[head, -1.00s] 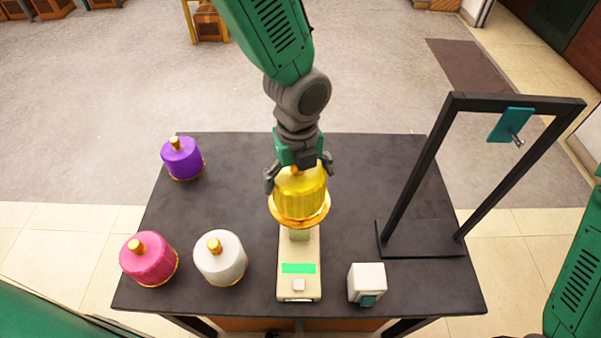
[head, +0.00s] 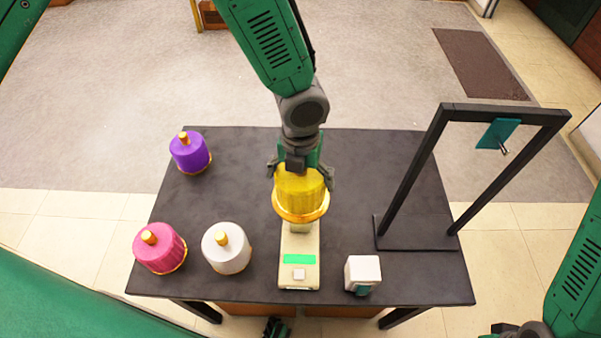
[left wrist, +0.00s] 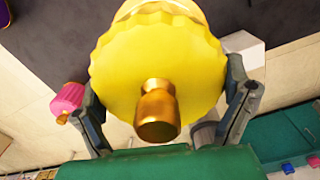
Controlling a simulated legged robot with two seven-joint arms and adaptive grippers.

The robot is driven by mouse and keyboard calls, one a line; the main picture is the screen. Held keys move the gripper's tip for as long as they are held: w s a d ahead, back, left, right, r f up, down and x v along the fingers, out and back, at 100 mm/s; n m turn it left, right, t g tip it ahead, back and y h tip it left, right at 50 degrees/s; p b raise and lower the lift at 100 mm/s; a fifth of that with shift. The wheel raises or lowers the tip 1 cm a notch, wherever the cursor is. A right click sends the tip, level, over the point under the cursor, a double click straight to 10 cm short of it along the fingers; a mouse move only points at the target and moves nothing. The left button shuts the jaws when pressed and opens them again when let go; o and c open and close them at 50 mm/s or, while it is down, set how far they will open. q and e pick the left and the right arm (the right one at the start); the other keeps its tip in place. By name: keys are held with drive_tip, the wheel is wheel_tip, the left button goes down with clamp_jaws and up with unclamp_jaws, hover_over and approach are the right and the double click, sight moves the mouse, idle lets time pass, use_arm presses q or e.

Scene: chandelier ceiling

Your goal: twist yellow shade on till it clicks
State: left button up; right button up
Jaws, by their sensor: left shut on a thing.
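The yellow shade (head: 301,200) with its gold rim sits over the short post of a cream base (head: 299,243), upright as far as I can tell. The base has a green strip and a small pale button. My left gripper (head: 301,180) is above the shade, its fingers shut on either side of it. In the left wrist view the shade (left wrist: 155,55) fills the space between the fingers, with its gold knob (left wrist: 157,110) facing the camera. The joint between shade and post is hidden.
Purple (head: 188,152), pink (head: 159,247) and white (head: 227,249) shades stand at the left of the dark table (head: 375,160). A white block (head: 362,272) with a teal part is right of the base. A black frame (head: 440,180) with a hanging teal piece (head: 497,134) stands at the right.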

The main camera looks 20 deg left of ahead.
idle(0.4)
use_arm(q)
drive_tip(key=o, duration=1.3)
drive_tip(key=shift+w, duration=0.1)
drive_tip(key=shift+r, duration=0.1)
drive_tip(key=shift+r, duration=3.65)
